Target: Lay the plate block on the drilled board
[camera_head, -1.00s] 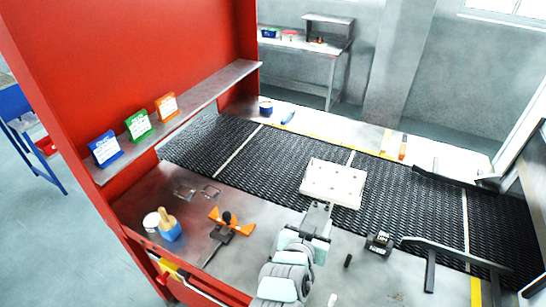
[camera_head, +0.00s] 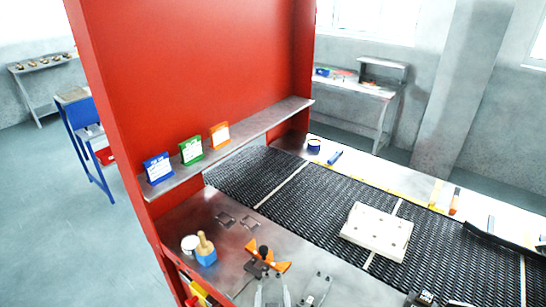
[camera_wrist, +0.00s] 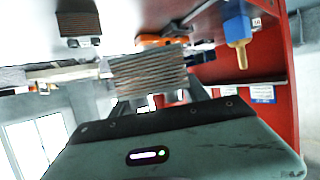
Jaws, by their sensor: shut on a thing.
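The drilled board (camera_head: 377,232) is a pale flat slab with small holes, lying on the black mesh belt in the head view. My gripper (camera_wrist: 152,92) is shut on a small block with a striped brownish-grey face, which I take for the plate block (camera_wrist: 150,70). The block sits in front of the gripper body in the wrist view. In the head view only part of my arm's end (camera_head: 316,287) shows at the bottom edge, over the metal table and left of the board. The held block cannot be made out clearly there.
An orange clamp-like tool with a black knob (camera_head: 267,258) lies close to my arm. A shelf (camera_head: 235,145) runs along the red wall. The mesh belt (camera_head: 290,195) is clear left of the board.

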